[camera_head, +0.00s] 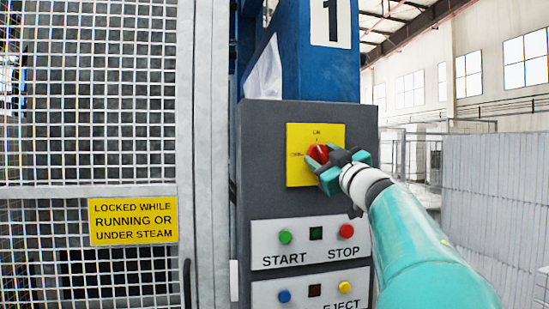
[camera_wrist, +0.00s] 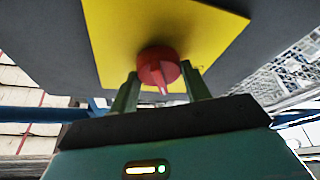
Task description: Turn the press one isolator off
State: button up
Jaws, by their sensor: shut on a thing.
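The isolator is a red rotary knob (camera_head: 317,153) on a yellow plate (camera_head: 298,173), on the upper part of a dark grey control panel (camera_head: 262,135). The number 1 sign (camera_head: 332,22) is on the blue column above it. My gripper (camera_head: 328,163) reaches in from the right and is shut on the knob. In the wrist view the red knob (camera_wrist: 158,66) sits between the two fingers of my gripper (camera_wrist: 160,90), with its pale pointer mark toward the gripper. The small lettering on the plate is too blurred to read fully, and my fingers hide part of the knob.
Below are START (camera_head: 285,237) and STOP (camera_head: 346,231) buttons, and a lower row with a blue button (camera_head: 284,296) and a yellow button (camera_head: 344,287). A mesh guard door (camera_head: 90,120) with a yellow warning sign (camera_head: 133,220) stands left. Grey fencing (camera_head: 495,200) stands right.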

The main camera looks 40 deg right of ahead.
jog(key=n+y, duration=0.2)
jog(key=n, duration=0.2)
jog(key=n+y, duration=0.1)
jog(key=n, duration=0.3)
jog(key=shift+d+g+y, duration=0.1)
jog(key=shift+g+y, duration=0.3)
jog(key=n+g, duration=0.1)
jog(key=n, duration=0.2)
jog(key=n+g+y, duration=0.1)
jog(key=n, duration=0.2)
jog(key=shift+r, duration=0.1)
jog(key=shift+n, duration=0.3)
jog(key=o, duration=1)
jog(key=shift+s, duration=0.15)
jog(key=s+a, duration=0.2)
jog(key=s, duration=1.1)
jog(key=shift+s, duration=0.25)
jog(key=shift+r, duration=0.1)
jog(key=shift+w, duration=0.1)
